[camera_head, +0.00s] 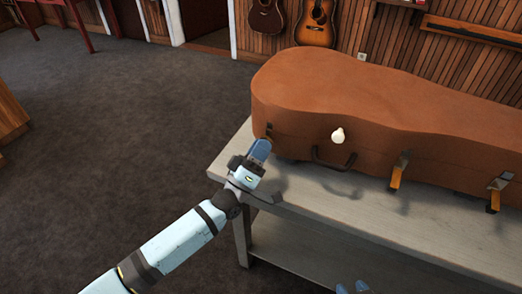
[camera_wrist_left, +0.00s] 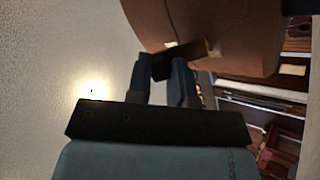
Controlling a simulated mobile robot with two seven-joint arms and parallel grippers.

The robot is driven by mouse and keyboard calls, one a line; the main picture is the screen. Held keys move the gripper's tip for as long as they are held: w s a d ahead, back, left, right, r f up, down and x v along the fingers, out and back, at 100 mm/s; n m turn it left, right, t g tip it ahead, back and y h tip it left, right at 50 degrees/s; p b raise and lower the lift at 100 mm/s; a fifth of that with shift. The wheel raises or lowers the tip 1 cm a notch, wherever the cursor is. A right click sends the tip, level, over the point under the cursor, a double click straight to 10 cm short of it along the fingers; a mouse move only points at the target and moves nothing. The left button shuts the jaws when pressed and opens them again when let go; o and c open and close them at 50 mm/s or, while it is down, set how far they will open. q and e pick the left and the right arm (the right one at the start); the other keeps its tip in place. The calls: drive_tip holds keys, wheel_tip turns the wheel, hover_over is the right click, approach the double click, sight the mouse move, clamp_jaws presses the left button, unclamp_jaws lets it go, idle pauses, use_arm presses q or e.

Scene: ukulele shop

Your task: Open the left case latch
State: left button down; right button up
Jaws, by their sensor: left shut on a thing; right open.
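A brown instrument case (camera_head: 370,95) lies closed on a grey bench (camera_head: 300,190). The left case latch (camera_head: 269,129) is at the left end of its front side, mostly hidden by my left gripper (camera_head: 261,148). In the left wrist view the latch (camera_wrist_left: 198,48) juts from the case (camera_wrist_left: 200,18), and my left gripper (camera_wrist_left: 163,72) is shut on its dark end. Two more latches, a middle one (camera_head: 398,170) and a right one (camera_head: 497,190), hang on the front side. My right gripper (camera_head: 351,287) is open at the bottom edge, with only its blue tips showing.
A dark handle (camera_head: 334,160) and a white rounded knob (camera_head: 338,135) are on the case front. The bench has a lower shelf (camera_head: 320,255). Guitars (camera_head: 315,22) hang on the wall behind. The carpet (camera_head: 110,120) to the left is clear.

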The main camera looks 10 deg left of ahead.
use_arm(q)
drive_tip(key=c, duration=1)
unclamp_jaws()
drive_tip(key=v, duration=1.3)
drive_tip(key=shift+s+a+f+b, duration=0.15)
drive_tip(key=shift+s+f+b, duration=0.1)
drive_tip(key=shift+b, duration=0.1)
drive_tip(key=shift+r, duration=0.1)
